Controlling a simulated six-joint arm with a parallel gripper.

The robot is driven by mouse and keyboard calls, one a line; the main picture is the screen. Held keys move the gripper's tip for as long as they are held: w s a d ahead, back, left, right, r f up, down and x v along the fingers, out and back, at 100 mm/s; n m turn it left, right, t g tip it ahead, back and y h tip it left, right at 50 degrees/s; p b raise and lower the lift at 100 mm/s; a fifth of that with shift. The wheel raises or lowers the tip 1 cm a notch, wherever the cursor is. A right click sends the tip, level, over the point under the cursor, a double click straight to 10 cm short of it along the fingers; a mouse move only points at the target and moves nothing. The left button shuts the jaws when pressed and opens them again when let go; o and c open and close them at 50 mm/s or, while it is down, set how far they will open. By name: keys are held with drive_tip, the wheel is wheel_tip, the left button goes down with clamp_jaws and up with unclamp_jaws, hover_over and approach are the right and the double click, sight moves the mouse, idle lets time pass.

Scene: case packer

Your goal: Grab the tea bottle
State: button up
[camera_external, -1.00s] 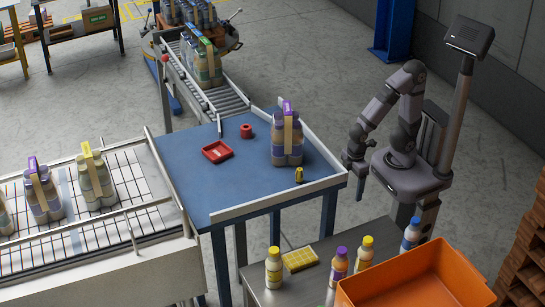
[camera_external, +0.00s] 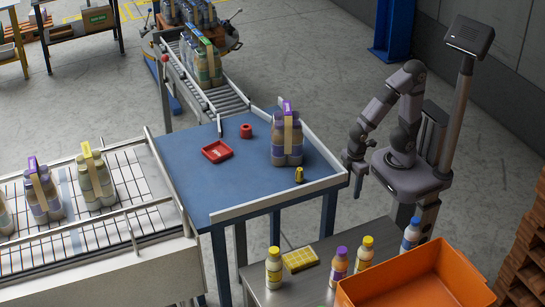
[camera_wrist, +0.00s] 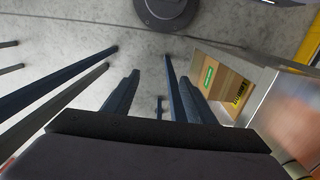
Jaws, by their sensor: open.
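Several bottles stand upright on the steel side table (camera_external: 300,289): a yellow-capped one (camera_external: 274,269) at the left, a purple-capped one (camera_external: 339,265), another yellow-capped one (camera_external: 364,254), and a blue-capped one (camera_external: 411,235) at the right. Their labels are too small to read, so I cannot tell which is the tea bottle. My gripper (camera_external: 356,172) hangs beside the right end of the blue table, behind and above the steel table, apart from all bottles. In the wrist view its fingers (camera_wrist: 153,92) are spread and empty, with no bottle in sight.
An orange bin (camera_external: 395,292) stands at the steel table's right, near the bottles.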

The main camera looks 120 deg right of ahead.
drive_tip(key=w+a+r+m+t+y+p, duration=0.1)
drive_tip(key=w+a+r+t+y+p, duration=0.2)
drive_tip(key=a+r+p, duration=0.65)
drive_tip(key=w+a+r+m+y+p, duration=0.15)
drive_tip(key=w+a+r+p, duration=0.4)
drive_tip(key=r, duration=0.75)
drive_tip(key=n+t+b, duration=0.3)
drive_tip(key=n+t, duration=0.4)
drive_tip(key=t, duration=0.3)
approach(344, 247)
drive_tip(key=x, duration=0.4)
drive_tip(key=shift+p+x, duration=0.35)
drive_tip(key=shift+x, duration=0.65)
drive_tip(key=shift+w, duration=0.1)
